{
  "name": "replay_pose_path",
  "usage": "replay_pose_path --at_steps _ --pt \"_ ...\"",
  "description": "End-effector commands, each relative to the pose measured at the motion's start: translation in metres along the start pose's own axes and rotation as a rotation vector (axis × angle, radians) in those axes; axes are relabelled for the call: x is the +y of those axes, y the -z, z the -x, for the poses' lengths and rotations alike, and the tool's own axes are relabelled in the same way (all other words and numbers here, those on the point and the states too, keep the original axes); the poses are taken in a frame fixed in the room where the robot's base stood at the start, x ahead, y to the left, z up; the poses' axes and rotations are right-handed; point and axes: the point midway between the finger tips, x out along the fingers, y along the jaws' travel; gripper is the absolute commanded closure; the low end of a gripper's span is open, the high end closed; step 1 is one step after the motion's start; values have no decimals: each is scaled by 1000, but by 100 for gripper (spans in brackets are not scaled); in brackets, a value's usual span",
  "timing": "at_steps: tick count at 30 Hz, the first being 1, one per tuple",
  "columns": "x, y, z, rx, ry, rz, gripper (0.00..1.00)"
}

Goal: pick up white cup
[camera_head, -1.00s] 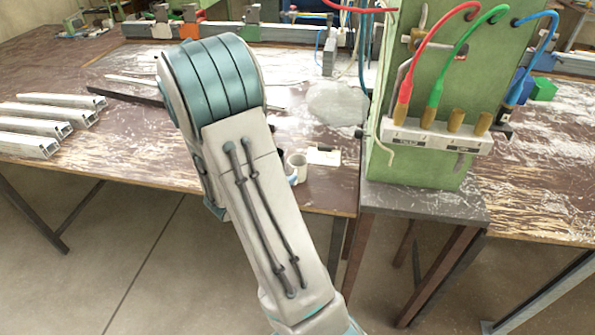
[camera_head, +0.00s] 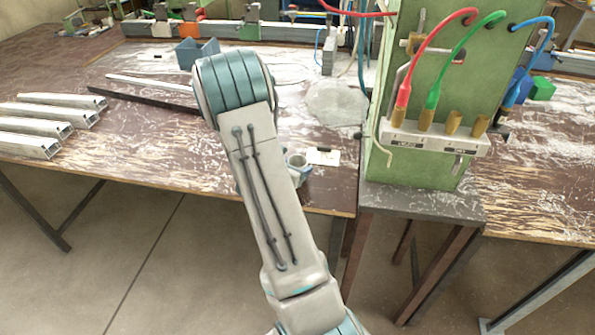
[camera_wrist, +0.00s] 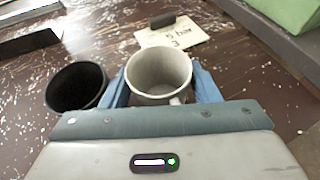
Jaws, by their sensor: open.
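The white cup (camera_wrist: 158,77) stands upright in the wrist view, its mouth toward the camera and its handle at the near right. It also shows in the head view (camera_head: 297,160), partly behind my arm. My gripper (camera_wrist: 159,88) is open, with one blue finger on the left of the cup and one on the right. I cannot tell whether the fingers touch it. The cup's lower part is partly hidden by the gripper body.
A black round container (camera_wrist: 76,87) stands close to the left finger. A white card (camera_wrist: 172,42) with a dark object (camera_wrist: 163,20) lies behind the cup. The green cabinet (camera_head: 425,165) rises to the right. Metal profiles (camera_head: 40,128) lie at the table's left.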

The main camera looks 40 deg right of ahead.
Motion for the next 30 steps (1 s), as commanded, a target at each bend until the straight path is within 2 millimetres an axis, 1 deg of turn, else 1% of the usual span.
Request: replay_pose_path --at_steps 1,2,3,5,7,8,14,20,26,29,30 --pt "0 0 0 0 0 0 45" --pt "0 0 0 0 0 0 48" --pt "0 0 0 0 0 0 59" --pt "0 0 0 0 0 0 73" --pt "0 0 0 -1 0 0 73" --pt "0 0 0 -1 0 0 77" --pt "0 0 0 -1 0 0 77" --pt "0 -7 3 -2 0 -1 77" --pt "1 -26 11 -3 -1 -4 77" --pt "1 -39 17 -4 -3 -4 77" --pt "-7 -41 18 -2 0 -3 77"
